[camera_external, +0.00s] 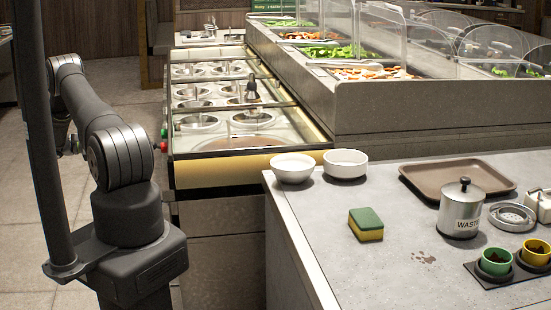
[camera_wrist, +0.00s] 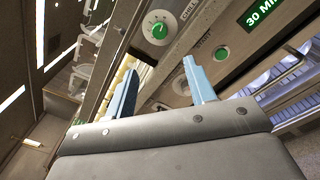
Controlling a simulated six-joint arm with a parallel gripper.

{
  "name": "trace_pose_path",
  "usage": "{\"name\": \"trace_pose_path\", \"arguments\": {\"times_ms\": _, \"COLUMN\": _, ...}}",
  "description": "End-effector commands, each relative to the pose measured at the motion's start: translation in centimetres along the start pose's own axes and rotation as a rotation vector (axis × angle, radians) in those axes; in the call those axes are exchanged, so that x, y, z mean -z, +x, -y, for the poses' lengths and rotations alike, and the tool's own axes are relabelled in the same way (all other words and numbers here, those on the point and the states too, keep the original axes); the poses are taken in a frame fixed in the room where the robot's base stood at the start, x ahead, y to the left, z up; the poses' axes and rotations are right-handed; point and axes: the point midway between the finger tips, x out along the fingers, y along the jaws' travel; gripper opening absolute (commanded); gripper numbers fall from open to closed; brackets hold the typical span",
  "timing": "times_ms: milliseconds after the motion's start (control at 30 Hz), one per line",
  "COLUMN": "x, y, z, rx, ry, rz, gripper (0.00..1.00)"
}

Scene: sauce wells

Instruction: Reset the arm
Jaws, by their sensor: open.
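My arm stands at the left of the external view, folded, with its upper link running back and up from the shoulder. My gripper (camera_wrist: 160,68) shows in the wrist view with its two pale blue fingers apart and nothing between them. In the external view the gripper is hidden or cannot be made out behind the arm links. In the wrist view the fingers point toward a control panel with a green-marked dial (camera_wrist: 156,28) and a green button (camera_wrist: 221,54). I cannot tell how far the fingers are from the panel.
The sauce well unit (camera_external: 250,170) stands right of my arm, with a ladle (camera_external: 252,88) in it. The grey counter (camera_external: 390,268) holds two white bowls, a sponge (camera_external: 366,224), a waste canister (camera_external: 461,212), a brown tray (camera_external: 425,178) and small cups. Open floor lies behind the arm.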

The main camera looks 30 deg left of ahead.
Motion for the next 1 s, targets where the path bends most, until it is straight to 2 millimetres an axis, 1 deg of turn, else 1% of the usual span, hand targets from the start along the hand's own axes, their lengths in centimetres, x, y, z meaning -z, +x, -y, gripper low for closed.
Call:
{"name": "trace_pose_path", "arguments": {"times_ms": 33, "x": 0.1, "y": -1.1, "z": 0.1, "rx": -0.002, "ry": 0.0, "rz": -0.002, "gripper": 0.5}}
{"name": "trace_pose_path", "arguments": {"times_ms": 100, "x": 0.1, "y": -2.5, "z": 0.1, "rx": -0.002, "ry": 0.001, "rz": -0.002, "gripper": 0.5}}
{"name": "trace_pose_path", "arguments": {"times_ms": 133, "x": 0.0, "y": -2.9, "z": 0.1, "rx": -0.002, "ry": 0.001, "rz": -0.001, "gripper": 0.5}}
{"name": "trace_pose_path", "arguments": {"times_ms": 200, "x": 0.0, "y": -0.6, "z": 0.0, "rx": 0.003, "ry": -0.003, "rz": 0.005, "gripper": 0.5}}
{"name": "trace_pose_path", "arguments": {"times_ms": 1000, "x": -0.1, "y": 15.3, "z": 0.1, "rx": 0.001, "ry": -0.007, "rz": 0.002, "gripper": 0.5}}
